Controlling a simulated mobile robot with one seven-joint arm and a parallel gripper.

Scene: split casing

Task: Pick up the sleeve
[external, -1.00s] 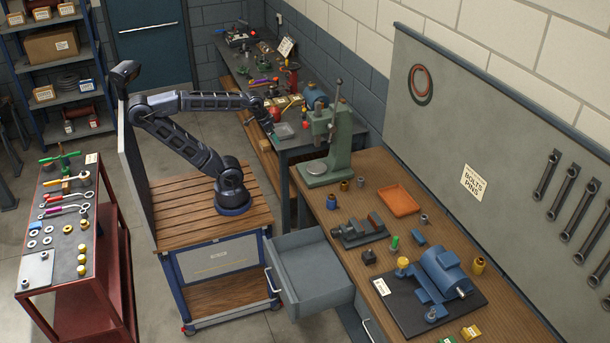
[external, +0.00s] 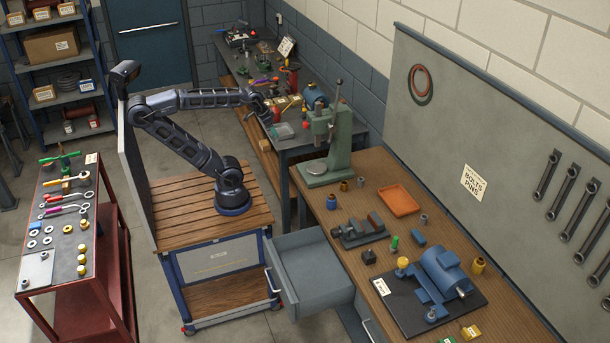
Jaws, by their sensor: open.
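Several small cylinders stand on the wooden bench, and I cannot tell which one is the sleeve. A grey one (external: 423,219) stands by the orange tray, and a yellow one (external: 478,266) stands beside the blue motor. My gripper (external: 272,121) is at the end of the outstretched arm, over the near end of the back bench, left of the press. It is open. Its fingertips are small and dark here, and what lies directly below them is hard to make out.
The green press (external: 340,150) stands tall between my gripper and the wooden bench. A vise (external: 360,233), an orange tray (external: 399,201) and a blue motor (external: 443,272) occupy that bench. An open drawer (external: 312,272) juts out in front. A red cart (external: 75,235) stands left.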

